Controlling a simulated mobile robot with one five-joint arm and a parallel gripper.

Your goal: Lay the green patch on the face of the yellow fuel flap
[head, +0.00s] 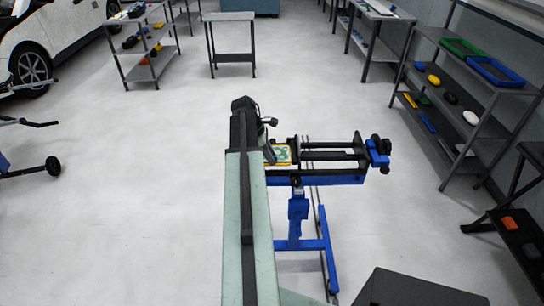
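A blue stand with dark rails stands in the middle of the head view. At the left end of its rails, a small flat piece with yellow edges, seemingly the yellow fuel flap (284,163), shows just right of my arm. A green and pale area, seemingly the green patch (282,153), shows over its face. I cannot tell whether the patch lies on the flap or is held just above it. My gripper (270,156) is at the left edge of this piece, partly hidden by my arm. Its fingers are too small and dark to read.
The stand's blue clamp (378,153) sticks out at its right end. A shelf rack (478,95) with trays and small items is on the right. A small table (231,57) and a cart (150,50) stand farther back.

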